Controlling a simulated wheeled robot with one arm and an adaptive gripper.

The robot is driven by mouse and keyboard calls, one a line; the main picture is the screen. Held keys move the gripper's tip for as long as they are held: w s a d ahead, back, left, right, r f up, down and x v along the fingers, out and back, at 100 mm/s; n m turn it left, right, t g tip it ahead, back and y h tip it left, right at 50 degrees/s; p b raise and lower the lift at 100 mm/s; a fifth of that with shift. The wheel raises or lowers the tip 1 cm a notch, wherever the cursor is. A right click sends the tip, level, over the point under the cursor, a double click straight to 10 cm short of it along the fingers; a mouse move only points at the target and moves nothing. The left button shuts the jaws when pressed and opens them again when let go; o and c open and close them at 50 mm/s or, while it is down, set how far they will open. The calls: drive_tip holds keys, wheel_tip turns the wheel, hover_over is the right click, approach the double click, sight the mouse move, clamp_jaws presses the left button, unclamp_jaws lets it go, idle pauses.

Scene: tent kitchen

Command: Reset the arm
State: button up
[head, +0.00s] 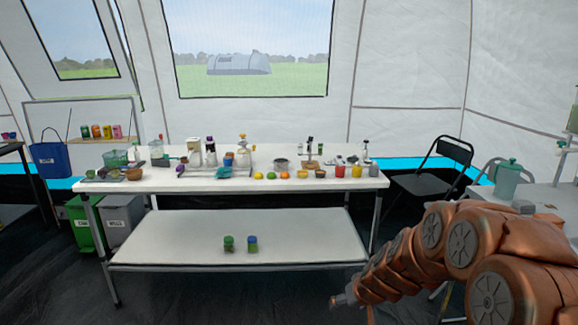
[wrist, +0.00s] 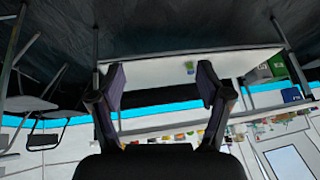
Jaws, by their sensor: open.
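My arm reaches in from the right of the head view, copper-coloured. Its end with my gripper (head: 345,300) is low, in front of the table's right end, and looks small there. In the wrist view my gripper (wrist: 160,85) has its two dark fingers spread wide with nothing between them. The wrist picture is upside down, with the dark floor at the top. My gripper touches nothing that I can see.
A white table (head: 160,183) holds many bottles, fruits and jars. Its lower shelf (head: 180,240) bears a green jar (head: 229,243) and a blue-lidded jar (head: 252,244). A black folding chair (head: 430,180) stands right of the table. Green (head: 85,222) and grey (head: 122,218) bins stand left.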

drive_tip(key=s+a+r+g+p, duration=0.1)
drive_tip(key=s+a+r+p, duration=0.25)
drive_tip(key=s+r, duration=0.5)
drive_tip(key=s+d+r+g+p, duration=0.2)
drive_tip(key=s+r+p, duration=0.2)
drive_tip(key=s, duration=0.6)
drive_tip(key=s+d+r+g+h+p, duration=0.1)
drive_tip(key=s+d+r+g+p, duration=0.1)
drive_tip(key=s+r+p, duration=0.3)
drive_tip(key=s+d+r+m+g+h+p, duration=0.1)
drive_tip(key=s+r+p, duration=0.3)
drive_tip(key=s+r, duration=0.7)
drive_tip(key=s+g, duration=0.1)
drive_tip(key=s, duration=0.5)
drive_tip(key=shift+s+d+g, duration=0.2)
drive_tip(key=shift+d+g, duration=0.1)
drive_tip(key=shift+d, duration=0.1)
drive_tip(key=shift+c, duration=0.3)
